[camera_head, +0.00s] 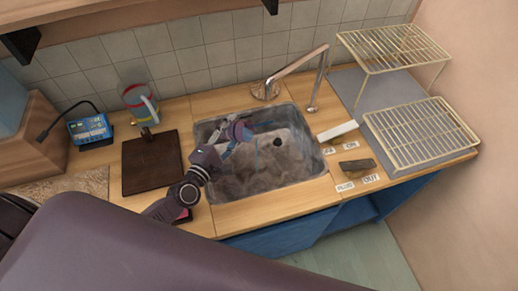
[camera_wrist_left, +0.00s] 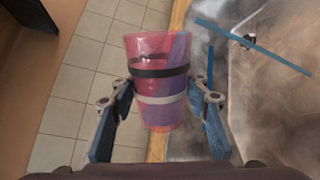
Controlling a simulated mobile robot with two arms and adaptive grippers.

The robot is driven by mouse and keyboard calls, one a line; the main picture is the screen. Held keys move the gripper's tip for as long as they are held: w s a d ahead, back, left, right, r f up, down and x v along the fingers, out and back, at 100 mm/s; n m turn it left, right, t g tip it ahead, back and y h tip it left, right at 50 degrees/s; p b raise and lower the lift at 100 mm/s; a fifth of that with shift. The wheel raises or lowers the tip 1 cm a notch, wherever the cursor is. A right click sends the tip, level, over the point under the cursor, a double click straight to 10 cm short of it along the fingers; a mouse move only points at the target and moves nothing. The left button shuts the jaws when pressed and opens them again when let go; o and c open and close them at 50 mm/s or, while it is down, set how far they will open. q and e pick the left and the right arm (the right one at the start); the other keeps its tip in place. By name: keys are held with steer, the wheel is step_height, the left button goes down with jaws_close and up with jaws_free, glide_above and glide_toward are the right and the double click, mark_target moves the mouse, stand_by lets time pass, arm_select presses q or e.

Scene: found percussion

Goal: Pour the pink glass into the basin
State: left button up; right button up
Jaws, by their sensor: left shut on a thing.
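The pink glass (camera_wrist_left: 158,55), with a dark and a pale band, stands between the fingers of my left gripper (camera_wrist_left: 163,98) in the left wrist view. The gripper is shut on it, with a finger at each side. In the head view, my left gripper (camera_head: 229,140) holds the glass (camera_head: 239,131) over the upper left part of the grey basin (camera_head: 285,172). The glass looks purple-blue there and its tilt is hard to tell. The basin also shows at the right of the left wrist view (camera_wrist_left: 265,100). My right gripper is out of view.
A tap (camera_head: 295,67) stands behind the basin. A dark board (camera_head: 152,163), a striped mug-like vessel (camera_head: 139,103) and a blue device (camera_head: 89,130) are to the left. Wire racks (camera_head: 420,132), a white block (camera_head: 337,131) and a dark block (camera_head: 357,165) are to the right.

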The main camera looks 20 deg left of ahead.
arm_select(q)
steer(key=shift+m, duration=0.3)
steer(key=shift+d+f+m+p, duration=0.3)
steer(key=shift+d+m+p, duration=0.4)
steer(key=shift+m+p, duration=0.1)
stand_by(0.7)
steer(key=shift+s+d+r+m+y+p, duration=0.1)
steer(key=shift+d+r+m+y+p, duration=0.15)
steer(key=shift+r+m+y+p, duration=0.6)
stand_by(0.8)
steer(key=shift+f+h+p, duration=0.35)
steer(key=shift+p, duration=0.1)
